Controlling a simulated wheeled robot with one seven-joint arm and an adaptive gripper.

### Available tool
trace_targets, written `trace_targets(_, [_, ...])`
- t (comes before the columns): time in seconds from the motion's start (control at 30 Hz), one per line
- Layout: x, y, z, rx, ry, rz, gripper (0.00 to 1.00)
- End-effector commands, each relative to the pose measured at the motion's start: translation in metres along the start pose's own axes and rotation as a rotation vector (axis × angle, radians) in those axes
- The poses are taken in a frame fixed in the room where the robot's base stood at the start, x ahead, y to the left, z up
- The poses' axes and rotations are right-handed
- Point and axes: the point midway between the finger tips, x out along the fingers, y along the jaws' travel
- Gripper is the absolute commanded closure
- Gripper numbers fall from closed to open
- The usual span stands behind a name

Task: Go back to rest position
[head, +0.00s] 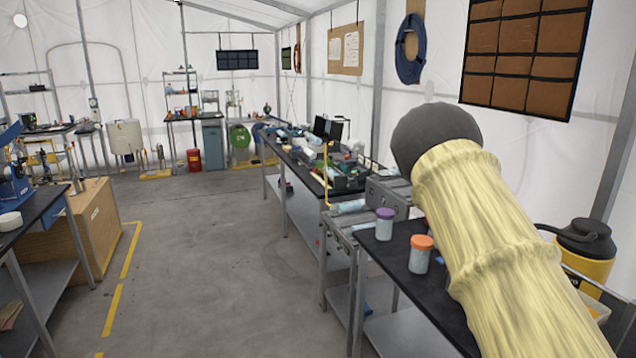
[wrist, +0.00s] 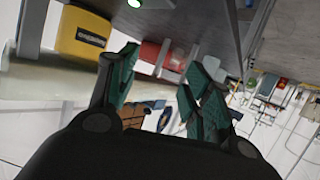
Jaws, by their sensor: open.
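My gripper (wrist: 160,88) shows in the wrist view with its two green-padded fingers spread apart. Nothing is between the fingers. In the head view my arm, in a pale yellow sleeve with a dark rounded end, reaches up from the lower right over the near bench. The gripper itself is hidden in the head view.
A near black-topped bench (head: 372,251) carries a purple-lidded jar (head: 384,226) and an orange-lidded jar (head: 420,255). A yellow container with a black lid (head: 583,252) stands at the right. A long cluttered bench (head: 300,172) lies beyond. The grey floor (head: 205,260) is clear.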

Motion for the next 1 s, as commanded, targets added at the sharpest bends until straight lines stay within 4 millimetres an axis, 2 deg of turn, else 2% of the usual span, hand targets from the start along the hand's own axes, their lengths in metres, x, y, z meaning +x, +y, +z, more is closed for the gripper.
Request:
trace_targets(0.03, [-0.005, -0.004, 0.027, -0.012, -0.056, -0.003, 0.50])
trace_targets(0.1, [-0.013, -0.011, 0.064, -0.033, -0.139, -0.010, 0.50])
trace_targets(0.27, [-0.042, -0.026, 0.146, -0.084, -0.331, -0.034, 0.50])
trace_targets(0.37, [-0.066, -0.036, 0.195, -0.117, -0.453, -0.056, 0.50])
trace_targets(0.47, [-0.096, -0.046, 0.244, -0.152, -0.579, -0.086, 0.50])
trace_targets(0.6, [-0.146, -0.059, 0.306, -0.201, -0.758, -0.138, 0.50])
trace_targets(0.7, [-0.185, -0.068, 0.342, -0.234, -0.877, -0.183, 0.50])
trace_targets(0.8, [-0.220, -0.076, 0.370, -0.262, -0.977, -0.226, 0.50])
trace_targets(1.0, [-0.281, -0.087, 0.408, -0.303, -1.138, -0.306, 0.50])
